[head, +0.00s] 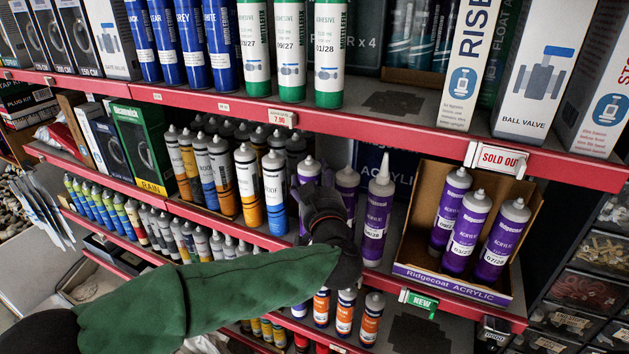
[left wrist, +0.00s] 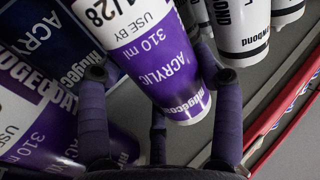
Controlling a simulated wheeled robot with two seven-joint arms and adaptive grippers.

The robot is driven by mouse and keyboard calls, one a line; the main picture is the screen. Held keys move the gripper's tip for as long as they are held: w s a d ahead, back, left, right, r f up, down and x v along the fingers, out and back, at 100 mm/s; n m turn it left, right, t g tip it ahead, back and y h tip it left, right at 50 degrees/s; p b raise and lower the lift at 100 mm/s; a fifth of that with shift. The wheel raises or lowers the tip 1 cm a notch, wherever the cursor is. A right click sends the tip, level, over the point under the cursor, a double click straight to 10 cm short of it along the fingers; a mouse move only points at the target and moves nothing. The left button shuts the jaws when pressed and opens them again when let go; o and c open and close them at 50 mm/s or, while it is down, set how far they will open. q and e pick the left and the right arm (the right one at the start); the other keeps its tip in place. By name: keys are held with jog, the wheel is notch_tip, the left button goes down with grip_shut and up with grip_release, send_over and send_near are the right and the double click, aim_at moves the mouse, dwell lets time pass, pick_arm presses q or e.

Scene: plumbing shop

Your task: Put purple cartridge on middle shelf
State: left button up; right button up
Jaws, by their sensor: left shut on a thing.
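My left gripper (head: 318,200) reaches in over the middle shelf (head: 390,279) in the head view. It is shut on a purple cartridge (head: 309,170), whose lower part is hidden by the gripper. In the left wrist view, that purple cartridge (left wrist: 165,65) lies tilted between the dark fingers, its label reading 310 ml acrylic. Another purple cartridge (head: 347,183) is just right of the gripper, partly hidden. A third purple cartridge (head: 378,215) with a nozzle stands upright further right. I cannot tell whether the held cartridge touches the shelf. My right gripper is not in view.
White, yellow and blue cartridges (head: 247,185) stand close on the left. An open cardboard box (head: 420,250) with purple cartridges stands on the right. The upper shelf's red edge (head: 390,137) is above the gripper. Smaller cartridges (head: 345,312) stand on the shelf below.

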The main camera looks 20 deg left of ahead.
pick_arm(q)
jog(key=o, duration=1.4)
jog(key=shift+f, duration=0.15)
jog(key=shift+r, duration=0.25)
jog(key=b+v, duration=0.1)
jog(key=v, duration=1.1)
jog(key=shift+f, duration=0.1)
